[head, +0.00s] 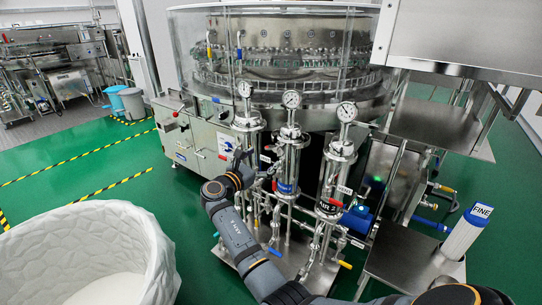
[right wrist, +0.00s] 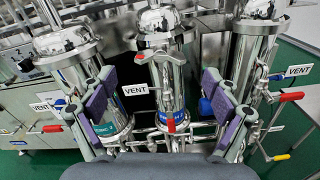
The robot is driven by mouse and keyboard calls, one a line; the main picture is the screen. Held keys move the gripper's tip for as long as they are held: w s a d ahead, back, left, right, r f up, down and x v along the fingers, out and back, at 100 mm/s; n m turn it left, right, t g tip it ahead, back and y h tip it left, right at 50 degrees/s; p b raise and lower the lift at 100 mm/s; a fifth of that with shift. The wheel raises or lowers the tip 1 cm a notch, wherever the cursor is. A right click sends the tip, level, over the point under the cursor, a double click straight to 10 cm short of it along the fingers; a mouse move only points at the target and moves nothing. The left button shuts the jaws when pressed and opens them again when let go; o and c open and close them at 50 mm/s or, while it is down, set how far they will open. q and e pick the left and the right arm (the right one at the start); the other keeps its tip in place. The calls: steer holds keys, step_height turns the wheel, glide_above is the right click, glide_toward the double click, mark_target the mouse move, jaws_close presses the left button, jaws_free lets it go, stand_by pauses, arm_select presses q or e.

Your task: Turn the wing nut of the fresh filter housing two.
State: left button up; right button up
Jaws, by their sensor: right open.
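Three steel filter housings stand in a row. The middle one (head: 289,160) has a blue band; its label is too small to read, so I cannot confirm it is fresh housing two. In the right wrist view a silver wing nut (right wrist: 160,57) sits at the upper middle, on the middle housing (right wrist: 168,95). My right gripper (head: 256,167) is by the housings in the head view. In the right wrist view my right gripper (right wrist: 158,80) is open, its fingers apart on either side of the middle housing, holding nothing. My left gripper is not in view.
Pressure gauges (head: 291,99) top the housings. Pipes and valves with coloured handles (head: 345,265) crowd below. The right housing (head: 337,170) has a black band. A white lined bin (head: 85,225) stands at lower left, and a "FINE" filter cartridge (head: 463,233) at right.

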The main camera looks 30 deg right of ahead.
mark_target(271, 152)
steer(key=b+x, duration=0.1)
steer(key=x, duration=0.4)
steer(key=shift+f, duration=0.15)
steer(key=shift+w+d, duration=0.25)
steer(key=shift+d, duration=0.35)
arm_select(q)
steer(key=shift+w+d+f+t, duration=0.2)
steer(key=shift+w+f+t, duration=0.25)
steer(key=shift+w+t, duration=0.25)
arm_select(e)
steer(key=c, duration=1.2)
steer(key=shift+o, duration=0.2)
